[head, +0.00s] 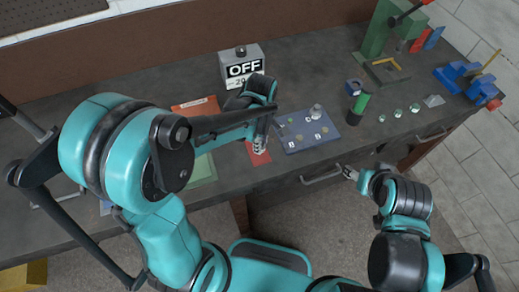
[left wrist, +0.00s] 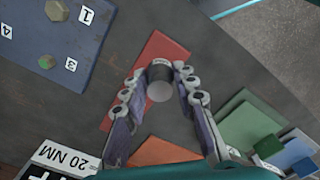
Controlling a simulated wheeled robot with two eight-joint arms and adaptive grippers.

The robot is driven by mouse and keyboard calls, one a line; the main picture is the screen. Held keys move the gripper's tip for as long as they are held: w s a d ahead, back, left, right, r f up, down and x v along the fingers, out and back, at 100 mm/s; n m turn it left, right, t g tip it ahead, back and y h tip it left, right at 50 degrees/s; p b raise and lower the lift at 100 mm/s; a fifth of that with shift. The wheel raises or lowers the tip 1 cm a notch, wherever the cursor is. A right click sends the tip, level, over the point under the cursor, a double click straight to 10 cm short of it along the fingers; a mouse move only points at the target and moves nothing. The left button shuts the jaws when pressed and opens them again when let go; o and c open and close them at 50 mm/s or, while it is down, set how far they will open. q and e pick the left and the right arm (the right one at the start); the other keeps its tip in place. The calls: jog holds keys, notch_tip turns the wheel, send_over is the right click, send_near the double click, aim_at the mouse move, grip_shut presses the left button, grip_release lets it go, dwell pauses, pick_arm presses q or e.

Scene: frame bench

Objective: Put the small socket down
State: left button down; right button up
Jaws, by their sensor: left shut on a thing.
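My left gripper (head: 260,148) is shut on the small socket (left wrist: 160,90), a short grey metal cylinder between the fingertips in the left wrist view. The socket is over or on a red mat (head: 258,158); the mat also shows in the left wrist view (left wrist: 165,50). I cannot tell whether the socket touches it. In the head view my gripper hides most of the socket. A blue numbered board (head: 296,143) lies just right of the gripper, with small pieces and a larger pale metal piece (head: 316,112) on it. My right gripper (head: 349,173) is near the bench's front edge; its jaws are too small to judge.
A grey box (head: 240,58) with an OFF sign stands behind the gripper. An orange-red sheet (head: 195,106) and a green mat (head: 202,171) lie left. A drawer handle (head: 321,177) juts out in front.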

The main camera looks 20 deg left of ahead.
pick_arm(q)
jog(key=shift+a+f, duration=0.15)
jog(key=shift+a, duration=0.05)
jog(key=shift+f+b, duration=0.7)
jog(key=shift+f, duration=1.3)
jog(key=shift+f, duration=0.15)
jog(key=c, duration=1.2)
grip_release()
